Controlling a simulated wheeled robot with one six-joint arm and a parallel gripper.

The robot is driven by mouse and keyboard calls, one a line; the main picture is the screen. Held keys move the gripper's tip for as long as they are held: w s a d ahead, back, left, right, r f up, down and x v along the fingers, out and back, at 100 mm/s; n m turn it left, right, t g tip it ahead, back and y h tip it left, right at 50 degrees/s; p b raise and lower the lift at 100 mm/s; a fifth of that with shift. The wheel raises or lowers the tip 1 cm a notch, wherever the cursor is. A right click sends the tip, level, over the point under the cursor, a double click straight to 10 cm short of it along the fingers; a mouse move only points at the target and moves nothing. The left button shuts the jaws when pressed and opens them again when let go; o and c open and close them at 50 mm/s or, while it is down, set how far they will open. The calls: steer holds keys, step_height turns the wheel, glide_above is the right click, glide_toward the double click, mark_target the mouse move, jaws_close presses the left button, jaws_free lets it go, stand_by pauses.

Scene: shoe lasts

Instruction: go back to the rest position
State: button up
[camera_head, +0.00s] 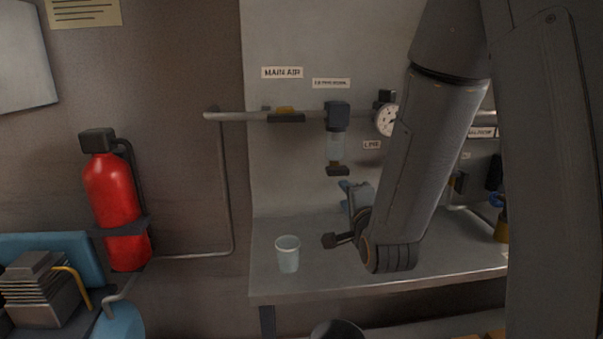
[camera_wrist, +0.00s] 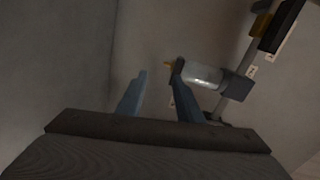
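My gripper (camera_wrist: 160,84) shows in the wrist view with two blue fingers apart and bare wall between their tips. In the head view, my gripper (camera_head: 349,191) is partly hidden behind my wrist, below the air filter. The filter (camera_head: 336,147) has a dark head, a clear bowl and a dark bottom, and hangs upright from the pipe. In the wrist view, the filter bowl (camera_wrist: 204,76) lies just beyond the right finger, with a small brass tip at its end. I cannot tell whether the finger touches it. I see nothing held.
A clear cup (camera_head: 288,254) stands on the grey bench (camera_head: 375,276), left of my wrist. A pipe (camera_head: 232,116) with a gauge (camera_head: 386,120) runs along the wall panel. A red extinguisher (camera_head: 114,205) hangs at left. The bench's left front is mostly clear.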

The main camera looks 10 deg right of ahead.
steer(key=s+f+n+g, duration=0.2)
steer(key=f, duration=0.1)
steer(key=s+f+n+g, duration=0.5)
steer(key=s+f+n, duration=0.1)
steer(key=f, duration=0.1)
steer(key=shift+f+g, duration=0.1)
steer(key=shift+g, duration=0.3)
steer(key=s+f+n+g, duration=0.2)
steer(key=s+n+g, duration=0.6)
steer(key=s, duration=0.9)
steer(key=shift+d+f+n, duration=0.15)
steer(key=shift+n, duration=0.15)
